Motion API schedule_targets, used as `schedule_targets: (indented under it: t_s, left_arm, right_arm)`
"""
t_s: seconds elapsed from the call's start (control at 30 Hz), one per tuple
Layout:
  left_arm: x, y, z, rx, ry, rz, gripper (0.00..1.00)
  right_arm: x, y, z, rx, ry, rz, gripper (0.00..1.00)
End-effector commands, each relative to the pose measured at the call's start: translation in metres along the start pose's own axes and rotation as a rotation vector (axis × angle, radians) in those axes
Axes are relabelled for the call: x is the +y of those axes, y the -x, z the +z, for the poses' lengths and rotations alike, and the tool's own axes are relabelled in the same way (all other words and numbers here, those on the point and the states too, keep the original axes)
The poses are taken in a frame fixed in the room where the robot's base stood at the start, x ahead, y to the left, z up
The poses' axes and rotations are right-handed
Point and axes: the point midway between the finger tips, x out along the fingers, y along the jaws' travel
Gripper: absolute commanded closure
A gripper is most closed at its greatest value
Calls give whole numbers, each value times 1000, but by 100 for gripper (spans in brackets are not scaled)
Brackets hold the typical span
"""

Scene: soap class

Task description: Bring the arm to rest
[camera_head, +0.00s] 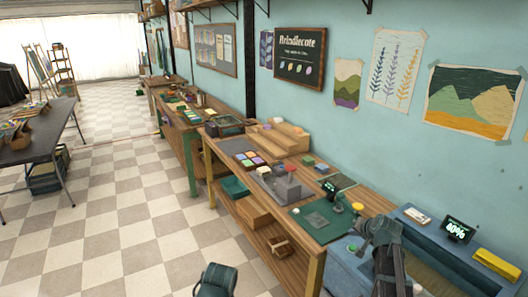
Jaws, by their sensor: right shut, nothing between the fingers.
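My right gripper (376,232) shows at the lower right, at the top of my dark right arm. It is shut and holds nothing. It shows over the right end of the wooden workbench (315,262) and the blue bench beside it. I cannot tell its height above them. A dark part of my left arm shows at the bottom edge, left of the workbench, over the floor. No left fingers show.
The workbench carries a green mat (322,222), a grey block (280,183), wooden steps (279,139) and coloured squares. The blue bench (347,274) bears a display (459,229) and a yellow block (497,264). The checkered floor (130,220) is open; a dark table (40,135) stands left.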

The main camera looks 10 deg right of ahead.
Motion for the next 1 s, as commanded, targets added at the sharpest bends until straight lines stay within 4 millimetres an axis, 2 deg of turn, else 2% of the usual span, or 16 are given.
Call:
schedule_targets:
  t_s: [0.07,0.17,0.3,0.4,0.5,0.6,0.7,0.8,1.0]
  left_arm:
    - [0,0,0,0,0,0,50]
    - [0,0,0,0,0,0,50]
    - [0,0,0,0,0,0,50]
    - [0,0,0,0,0,0,50]
    - [0,0,0,0,0,0,50]
    - [0,0,0,0,0,0,50]
    - [0,0,0,0,0,0,50]
    - [0,0,0,0,0,0,50]
    - [0,0,0,0,0,0,50]
  right_arm:
    - [-20,0,31,-57,58,1,100]
    - [-50,2,90,-167,179,16,100]
    - [-86,18,187,-349,394,53,100]
    - [-100,39,254,-474,558,91,100]
    - [-105,65,310,-582,716,138,100]
    - [-102,91,353,-669,855,185,100]
    - [-98,114,382,-732,964,228,100]
    - [-93,129,400,-772,1038,262,100]
    - [-89,142,411,-802,1095,290,100]
